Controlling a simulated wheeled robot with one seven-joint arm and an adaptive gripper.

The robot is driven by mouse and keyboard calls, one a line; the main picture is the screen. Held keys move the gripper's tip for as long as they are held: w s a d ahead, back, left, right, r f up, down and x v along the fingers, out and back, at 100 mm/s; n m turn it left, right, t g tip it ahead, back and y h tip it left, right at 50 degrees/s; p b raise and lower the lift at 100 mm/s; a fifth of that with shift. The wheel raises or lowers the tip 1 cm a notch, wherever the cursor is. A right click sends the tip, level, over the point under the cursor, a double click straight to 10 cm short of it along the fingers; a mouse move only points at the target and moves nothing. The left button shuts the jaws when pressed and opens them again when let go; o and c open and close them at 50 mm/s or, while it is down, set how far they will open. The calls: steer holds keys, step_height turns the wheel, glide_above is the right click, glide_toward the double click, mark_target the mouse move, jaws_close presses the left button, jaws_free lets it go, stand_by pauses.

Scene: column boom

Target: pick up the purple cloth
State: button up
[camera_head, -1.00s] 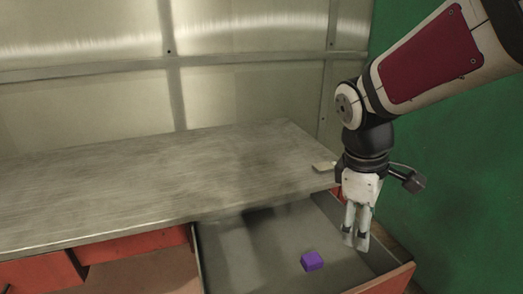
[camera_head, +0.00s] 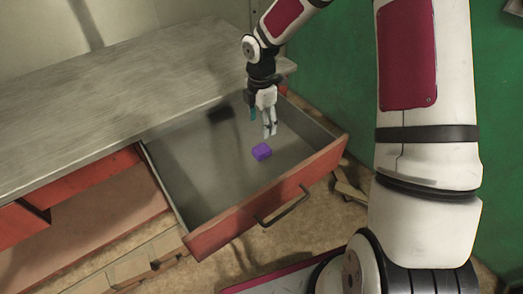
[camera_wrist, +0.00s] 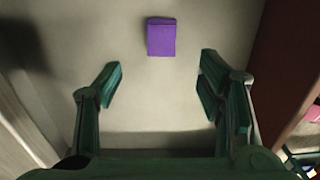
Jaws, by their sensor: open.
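The purple cloth (camera_head: 262,151) looks like a small folded block. It lies on the grey floor of the open drawer (camera_head: 192,160), toward the drawer's front. In the wrist view the purple cloth (camera_wrist: 161,37) lies ahead of the fingertips, roughly centred between them, and nothing covers it. My gripper (camera_head: 269,133) points down above the drawer, close behind the cloth in the head view. In the wrist view my gripper (camera_wrist: 160,82) has its two fingers wide apart with nothing between them. It does not touch the cloth.
The drawer has a red front (camera_head: 268,198) with a dark handle (camera_head: 286,207). A worn grey worktop (camera_head: 120,95) overhangs the back of the drawer. A green wall (camera_head: 335,70) stands at the right. The drawer floor around the cloth is clear.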

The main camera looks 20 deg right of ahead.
mark_target(262, 148)
step_height(262, 148, down, 12)
steer(key=shift+d+f, duration=0.1)
steer(key=shift+d, duration=0.05)
steer(key=c, duration=1.2)
